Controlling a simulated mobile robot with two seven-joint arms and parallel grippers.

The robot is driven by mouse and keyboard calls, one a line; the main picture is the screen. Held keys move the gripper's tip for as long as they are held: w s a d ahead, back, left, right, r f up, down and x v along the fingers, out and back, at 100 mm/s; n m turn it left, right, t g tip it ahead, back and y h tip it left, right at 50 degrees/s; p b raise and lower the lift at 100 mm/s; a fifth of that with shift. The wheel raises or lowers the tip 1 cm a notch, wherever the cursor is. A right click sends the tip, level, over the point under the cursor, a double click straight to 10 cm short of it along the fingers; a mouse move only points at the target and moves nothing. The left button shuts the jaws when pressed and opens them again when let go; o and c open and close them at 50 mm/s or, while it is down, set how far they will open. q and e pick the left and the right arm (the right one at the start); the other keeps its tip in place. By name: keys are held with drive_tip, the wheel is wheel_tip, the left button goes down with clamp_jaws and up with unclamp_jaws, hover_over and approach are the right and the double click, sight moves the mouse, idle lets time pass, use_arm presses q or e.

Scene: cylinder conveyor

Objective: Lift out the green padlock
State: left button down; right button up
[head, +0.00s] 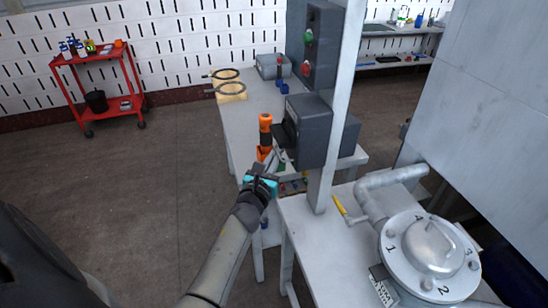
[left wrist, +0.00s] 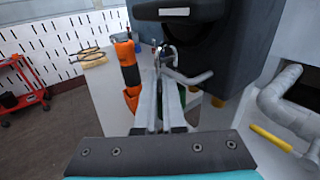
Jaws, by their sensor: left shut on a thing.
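My left gripper (head: 283,158) reaches in from the left, just in front of the dark grey box on the post. In the left wrist view its long grey fingers (left wrist: 167,75) are closed, with a thin metal loop (left wrist: 167,51) at their tips. A dark green patch (left wrist: 178,98), which looks like the green padlock, shows between and behind the fingers. Most of it is hidden, so its exact seat in the fingers is unclear. Several small coloured pieces (head: 292,186), green and red among them, lie low beneath the gripper. My right gripper is not in view.
An orange and black tool (head: 265,137) stands close left of the gripper; it also shows in the left wrist view (left wrist: 128,65). The dark grey box (head: 311,128) crowds the right side. A yellow-handled pipe valve (head: 340,206) is nearer. Open floor lies left.

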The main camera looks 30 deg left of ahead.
use_arm(q)
drive_tip(key=shift+w+a+r, duration=0.1)
drive_tip(key=shift+w+r, duration=0.05)
drive_tip(key=shift+r, duration=0.45)
drive_tip(key=shift+w+a+r, duration=0.1)
drive_tip(key=shift+r, duration=0.45)
drive_tip(key=s+a, duration=0.4)
drive_tip(key=s, duration=0.1)
drive_tip(key=shift+s+f+p, duration=0.3)
drive_tip(key=shift+s, duration=0.05)
